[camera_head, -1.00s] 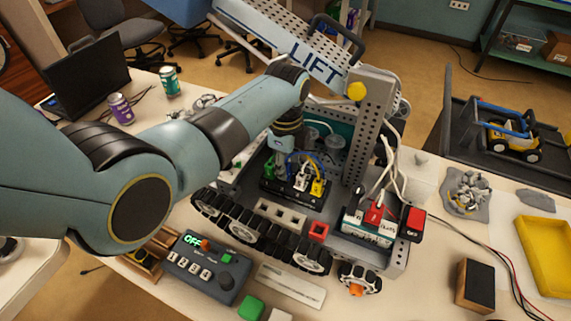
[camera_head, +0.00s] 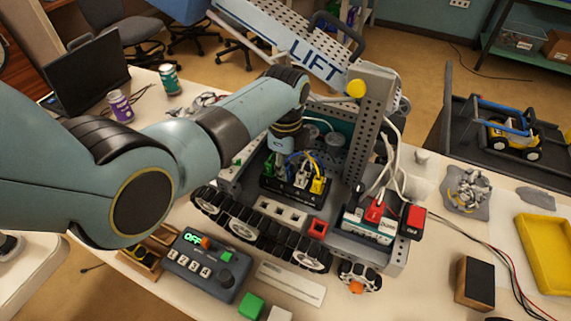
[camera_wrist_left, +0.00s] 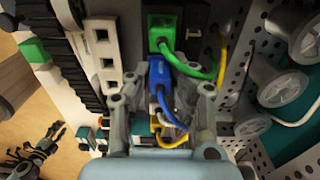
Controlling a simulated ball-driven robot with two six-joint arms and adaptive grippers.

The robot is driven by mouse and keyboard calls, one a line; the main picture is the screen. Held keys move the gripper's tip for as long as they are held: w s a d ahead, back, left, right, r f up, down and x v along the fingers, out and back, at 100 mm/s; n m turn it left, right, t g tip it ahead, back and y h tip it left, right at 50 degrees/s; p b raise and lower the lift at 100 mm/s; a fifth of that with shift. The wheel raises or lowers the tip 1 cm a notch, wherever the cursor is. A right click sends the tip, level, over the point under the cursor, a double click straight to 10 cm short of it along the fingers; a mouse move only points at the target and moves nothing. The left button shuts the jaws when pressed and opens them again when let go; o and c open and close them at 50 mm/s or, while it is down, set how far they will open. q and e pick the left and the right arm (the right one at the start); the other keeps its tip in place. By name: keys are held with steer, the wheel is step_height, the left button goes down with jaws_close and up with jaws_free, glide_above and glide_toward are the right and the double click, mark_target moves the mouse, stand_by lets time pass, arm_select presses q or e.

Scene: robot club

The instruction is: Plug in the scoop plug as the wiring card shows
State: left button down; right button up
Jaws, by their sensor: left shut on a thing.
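My left gripper (camera_head: 298,178) reaches down into the open robot chassis, at a dark socket block (camera_head: 283,190). In the left wrist view, the fingers of my left gripper (camera_wrist_left: 162,105) are on both sides of a blue plug (camera_wrist_left: 160,78) with a blue cable, shut on it. A green plug (camera_wrist_left: 163,32) sits in the block beside it. A yellow plug (camera_wrist_left: 168,130) is on the other side, partly covered by my gripper; it also shows in the head view (camera_head: 319,185). I cannot tell how deep the blue plug sits. No wiring card is readable.
The raised LIFT panel (camera_head: 305,55) and a perforated upright (camera_head: 370,130) stand behind the block. A control box (camera_head: 205,265) reading OFF, a white strip (camera_head: 290,284) and a green block (camera_head: 251,305) lie in front.

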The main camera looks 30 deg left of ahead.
arm_select(q)
steer(key=shift+f, duration=0.4)
stand_by(0.6)
steer(key=shift+s, duration=0.1)
stand_by(0.6)
steer(key=c, duration=1.1)
jaws_free()
steer(key=shift+r+p, duration=0.9)
steer(key=shift+r, duration=2.1)
steer(key=shift+f, duration=0.1)
